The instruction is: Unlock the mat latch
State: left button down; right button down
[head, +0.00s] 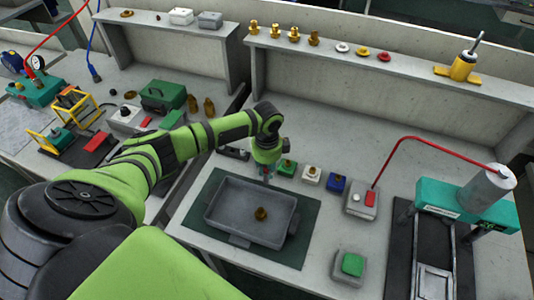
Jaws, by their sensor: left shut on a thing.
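A dark green mat (196,216) lies on the bench with a grey tray (222,219) on it. A small brass part (261,213) sits in the tray. My left gripper (267,179) points down at the far edge of the tray and mat, shut on what appears to be the mat latch. Its fingers and the arm hide most of that piece, so I cannot make out the latch's position. Small dark tabs show at the tray's near and right sides. My right gripper is not in view.
Small green, white and blue blocks (337,183) stand just right of the gripper. A grey box (361,201) with a red hose and a green-button box (349,265) are further right. A green press (465,205) stands at far right. Brass fittings line the shelf (398,75).

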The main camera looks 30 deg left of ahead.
aim_at(267, 172)
pick_arm(q)
jog(key=c, duration=1.1)
grip_release()
jog(key=shift+r, duration=0.15)
notch_tip(267, 172, up, 12)
jog(key=shift+f, duration=0.2)
